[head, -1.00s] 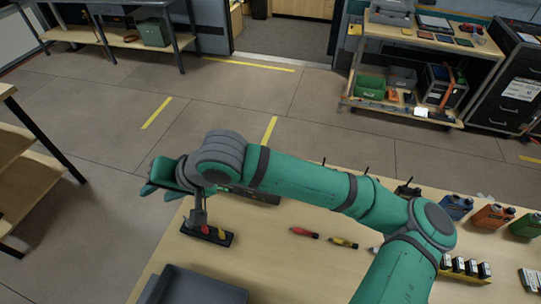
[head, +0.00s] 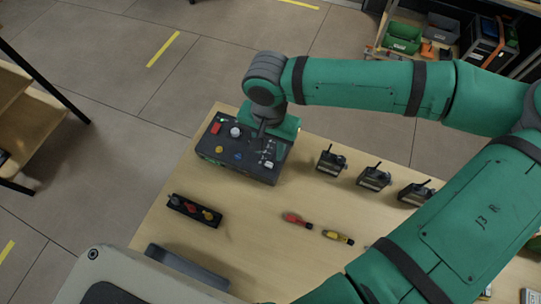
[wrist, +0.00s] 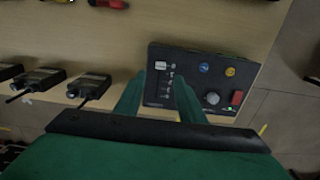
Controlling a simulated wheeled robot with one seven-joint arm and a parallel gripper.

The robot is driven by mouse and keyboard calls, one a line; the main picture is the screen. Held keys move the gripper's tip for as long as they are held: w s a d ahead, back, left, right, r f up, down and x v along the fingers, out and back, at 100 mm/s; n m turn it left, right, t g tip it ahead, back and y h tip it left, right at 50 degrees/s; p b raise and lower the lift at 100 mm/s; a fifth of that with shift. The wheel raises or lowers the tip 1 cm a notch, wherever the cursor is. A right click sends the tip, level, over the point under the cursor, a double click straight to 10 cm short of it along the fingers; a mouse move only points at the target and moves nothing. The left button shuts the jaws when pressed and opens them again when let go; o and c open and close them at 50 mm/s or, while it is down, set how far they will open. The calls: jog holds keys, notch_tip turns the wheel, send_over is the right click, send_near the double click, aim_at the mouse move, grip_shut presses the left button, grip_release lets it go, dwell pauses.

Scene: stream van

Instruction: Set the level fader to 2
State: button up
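The control box (head: 222,158) is dark and stands at the far left edge of the table. Its top carries a red button (head: 216,128), a pale round knob (head: 235,132), a blue button (head: 221,149) and a yellow button (head: 239,155). The level fader's pale cap (wrist: 161,65) shows in the wrist view at the end of a marked track, the end away from my gripper's palm. The scale figures are too small to read. My gripper (wrist: 160,76) is open above the box, with its two green fingers on either side of the track. Contact with the cap cannot be told.
A black strip with coloured knobs (head: 195,210), red (head: 297,220) and yellow (head: 338,237) small tools lie nearer on the table (head: 255,220). Several small dark boxes with upright stalks (head: 331,162) stand right of the control box. A grey tray (head: 187,265) is at the front.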

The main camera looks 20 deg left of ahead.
aim_at(269, 164)
notch_tip(269, 164, down, 8)
jog(key=shift+a+r, duration=0.1)
jog(key=shift+r, duration=0.1)
grip_shut()
